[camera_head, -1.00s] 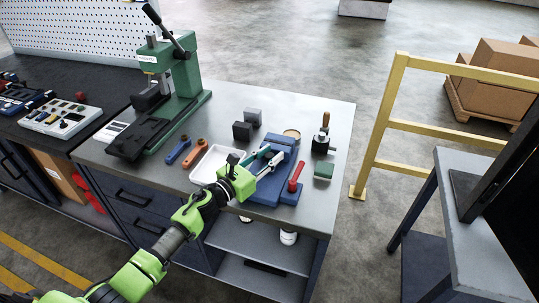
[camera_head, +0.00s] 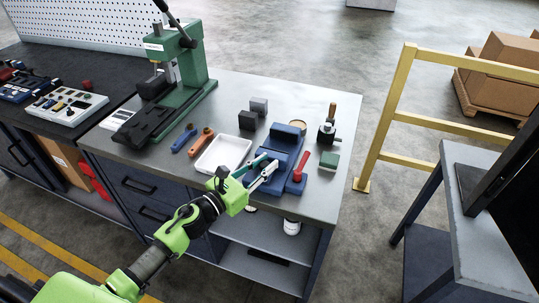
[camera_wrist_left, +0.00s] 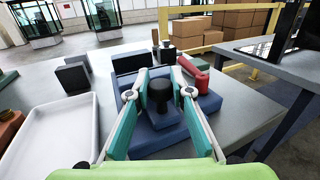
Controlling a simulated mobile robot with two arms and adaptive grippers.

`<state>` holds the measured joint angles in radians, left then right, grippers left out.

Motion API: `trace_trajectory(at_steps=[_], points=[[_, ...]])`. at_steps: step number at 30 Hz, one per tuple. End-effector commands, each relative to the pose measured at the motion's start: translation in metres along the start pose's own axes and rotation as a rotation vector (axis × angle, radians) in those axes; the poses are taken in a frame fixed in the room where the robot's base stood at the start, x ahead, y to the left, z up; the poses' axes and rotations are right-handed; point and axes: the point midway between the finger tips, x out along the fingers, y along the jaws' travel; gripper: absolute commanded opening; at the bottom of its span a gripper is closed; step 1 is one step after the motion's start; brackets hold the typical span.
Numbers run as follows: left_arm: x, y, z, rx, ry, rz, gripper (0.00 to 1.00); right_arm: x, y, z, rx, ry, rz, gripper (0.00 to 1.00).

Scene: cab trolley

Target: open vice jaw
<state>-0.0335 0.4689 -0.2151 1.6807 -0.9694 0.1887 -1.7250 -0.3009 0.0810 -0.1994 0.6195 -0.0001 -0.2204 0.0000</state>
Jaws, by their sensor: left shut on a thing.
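The blue vice (camera_head: 285,142) sits near the front edge of the grey bench, with a red lever (camera_head: 302,164) on its right side. In the left wrist view the vice (camera_wrist_left: 218,100) and the red lever (camera_wrist_left: 199,77) fill the middle. A black knob (camera_wrist_left: 160,90) stands upright on a blue block of the vice. My left gripper (camera_head: 266,166) reaches in from the front left; its teal fingers (camera_wrist_left: 160,82) are shut on the knob, one on each side. The fingers partly hide the vice's near part. My right gripper is not in view.
A white tray (camera_head: 205,162) lies left of the vice. Dark blocks (camera_head: 248,121) stand behind it, and a green-topped block (camera_head: 329,161) and a wooden-handled tool (camera_head: 327,130) to its right. A green press (camera_head: 180,75) stands back left. A yellow rail (camera_head: 390,110) is beyond the bench.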

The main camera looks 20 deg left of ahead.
Motion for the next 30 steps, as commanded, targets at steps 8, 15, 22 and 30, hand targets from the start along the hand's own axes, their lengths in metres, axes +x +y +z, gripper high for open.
trace_trajectory(at_steps=[8, 15, 22, 30], points=[[-0.003, -0.001, 0.001, 0.001, 0.000, 0.001, 0.00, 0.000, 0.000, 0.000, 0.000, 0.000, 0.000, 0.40], [-0.003, -0.001, 0.001, 0.001, -0.001, 0.001, 0.28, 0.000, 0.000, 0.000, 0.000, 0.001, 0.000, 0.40], [-0.004, -0.001, 0.001, 0.001, -0.001, 0.001, 0.28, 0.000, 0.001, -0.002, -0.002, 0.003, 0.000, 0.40], [-0.035, -0.001, -0.001, -0.001, 0.002, 0.002, 0.28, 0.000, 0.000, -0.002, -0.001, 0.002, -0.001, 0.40]])
